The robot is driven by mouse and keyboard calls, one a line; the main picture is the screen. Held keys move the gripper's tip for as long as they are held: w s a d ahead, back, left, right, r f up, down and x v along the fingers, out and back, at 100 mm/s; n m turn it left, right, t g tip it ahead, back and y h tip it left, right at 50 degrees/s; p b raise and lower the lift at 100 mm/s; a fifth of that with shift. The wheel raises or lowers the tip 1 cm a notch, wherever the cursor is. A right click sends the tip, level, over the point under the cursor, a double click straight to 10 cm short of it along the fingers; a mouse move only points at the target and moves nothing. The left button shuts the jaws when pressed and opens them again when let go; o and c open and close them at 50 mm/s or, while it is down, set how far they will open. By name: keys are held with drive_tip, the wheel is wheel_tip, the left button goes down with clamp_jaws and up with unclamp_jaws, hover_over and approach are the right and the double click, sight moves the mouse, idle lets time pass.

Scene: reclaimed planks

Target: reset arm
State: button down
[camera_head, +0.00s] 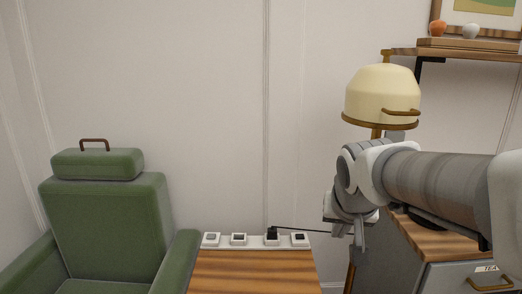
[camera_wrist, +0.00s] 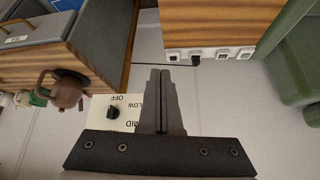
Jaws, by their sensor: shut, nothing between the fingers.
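My gripper (camera_wrist: 160,78) is shut and empty in the wrist view, its two dark fingers together over the floor and wall area. In the head view my arm reaches in from the right and the gripper (camera_head: 358,240) hangs pointing down, partly hidden by the wrist. It is to the right of the small wooden table (camera_head: 252,274) and in front of the lamp stand. No contact with any object shows.
A row of white sockets (camera_head: 238,239) lines the table's back, one with a black plug (camera_head: 273,234) and cable. A green armchair (camera_head: 105,225) stands left. A cream lamp (camera_head: 382,95), grey cabinet (camera_head: 450,275) and wooden shelf (camera_head: 465,48) are right.

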drive_tip(key=s+f+n+g, duration=0.1)
drive_tip(key=s+f+n, duration=0.15)
drive_tip(key=s, duration=1.35)
wheel_tip(320, 180, up, 24)
drive_tip(key=a+y+p, duration=0.1)
drive_tip(key=p, duration=2.3)
drive_tip(key=shift+s+f, duration=0.2)
drive_tip(key=shift+s, duration=0.05)
